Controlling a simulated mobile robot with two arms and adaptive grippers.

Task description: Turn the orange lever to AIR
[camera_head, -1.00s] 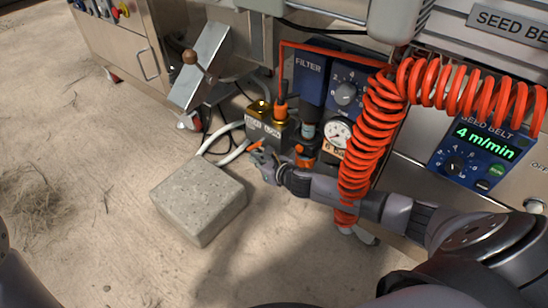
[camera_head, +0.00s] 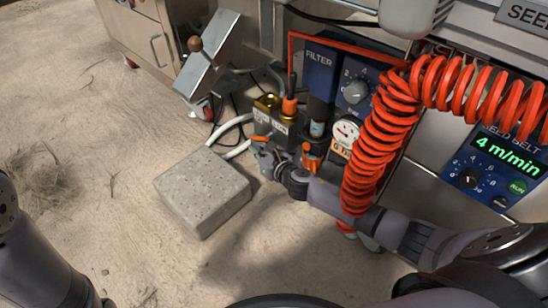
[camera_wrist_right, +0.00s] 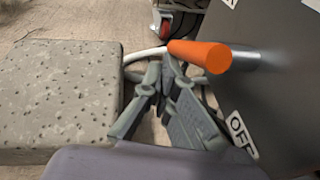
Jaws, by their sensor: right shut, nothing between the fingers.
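The orange lever (camera_head: 258,139) sticks out at the front of a dark valve block (camera_head: 275,120) with brass tops. In the right wrist view the lever (camera_wrist_right: 200,55) is an orange grip on a metal rod coming out of a grey face, and an OFF label (camera_wrist_right: 241,135) shows below it. My right gripper (camera_head: 264,155) is shut and empty, just below the lever. In the right wrist view its fingertips (camera_wrist_right: 168,62) are close under the orange grip; I cannot tell if they touch it. The AIR label is not readable. My left gripper is out of view.
A concrete block (camera_head: 203,190) lies on the ground left of my right gripper. White hoses (camera_head: 232,128) run behind it to the valve block. A coiled red hose (camera_head: 378,140) hangs close above my right arm. Open sandy ground lies to the left.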

